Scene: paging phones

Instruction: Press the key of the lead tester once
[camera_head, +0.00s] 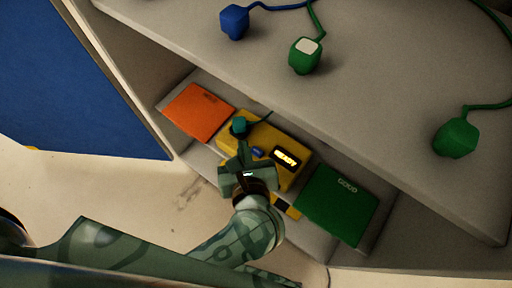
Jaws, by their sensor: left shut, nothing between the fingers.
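The lead tester is a yellow box (228,146) on the low shelf, with a lit display (286,158) that reads READY. A small blue key (258,152) shows on its top, left of the display. A teal plug (239,126) with a short dark lead sits at the tester's upper left; whether it is seated in a socket I cannot tell. My left gripper (244,152) is shut and empty, over the tester's near left part, just left of the blue key and below the teal plug. Contact with the tester cannot be made out. My right gripper is not in view.
An orange panel (198,112) lies left of the tester, and a green panel (339,204) marked GOOD lies right. On the grey surface above are a blue plug (235,22), a green plug with a white face (305,57) and another green plug (455,139), all with cords.

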